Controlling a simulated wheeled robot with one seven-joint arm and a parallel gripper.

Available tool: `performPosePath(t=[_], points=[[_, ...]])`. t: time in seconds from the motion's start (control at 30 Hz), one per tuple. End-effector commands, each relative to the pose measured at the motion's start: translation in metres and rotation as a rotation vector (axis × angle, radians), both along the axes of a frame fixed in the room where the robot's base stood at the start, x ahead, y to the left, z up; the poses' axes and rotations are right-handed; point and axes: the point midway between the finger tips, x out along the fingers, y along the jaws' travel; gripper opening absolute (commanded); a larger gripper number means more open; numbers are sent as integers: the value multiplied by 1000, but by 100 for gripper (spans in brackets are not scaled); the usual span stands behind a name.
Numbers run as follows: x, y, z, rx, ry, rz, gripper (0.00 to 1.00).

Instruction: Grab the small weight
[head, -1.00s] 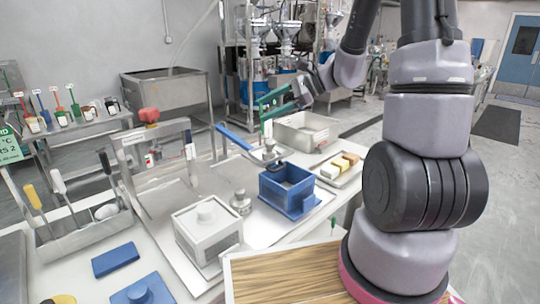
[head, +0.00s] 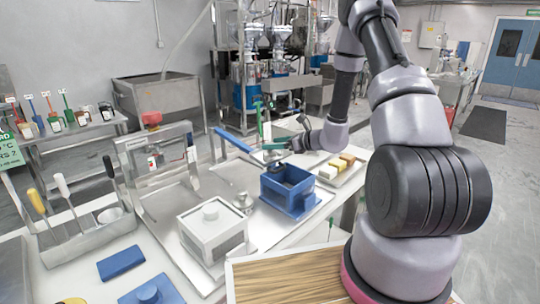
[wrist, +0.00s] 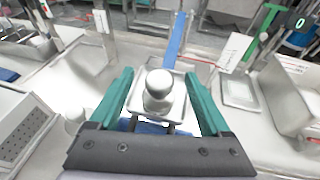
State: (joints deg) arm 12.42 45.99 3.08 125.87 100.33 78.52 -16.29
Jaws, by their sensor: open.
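A silver knobbed weight (wrist: 158,90) sits on a small square plate (wrist: 188,66) at the end of a blue lever, seen in the wrist view. My gripper (wrist: 160,95) has green fingers and is open, with one finger on each side of this weight and visible gaps between. In the head view my gripper (head: 275,146) is low over the blue box (head: 288,188), by the end of the blue lever (head: 234,140). The weight there is mostly hidden by the fingers. Another silver knobbed weight (head: 242,203) stands on the metal tray left of the box.
A white box with a knob (head: 212,228) stands left of the blue box. A tray with several coloured blocks (head: 340,168) lies to the right. A metal frame with a red knob (head: 151,119) rises at the left. A wooden board (head: 295,275) is nearest me.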

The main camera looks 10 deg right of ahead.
Motion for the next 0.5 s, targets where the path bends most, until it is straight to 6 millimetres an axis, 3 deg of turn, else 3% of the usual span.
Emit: performPosePath(t=[0.5], points=[[36,35,-23,0,1,2,81]])
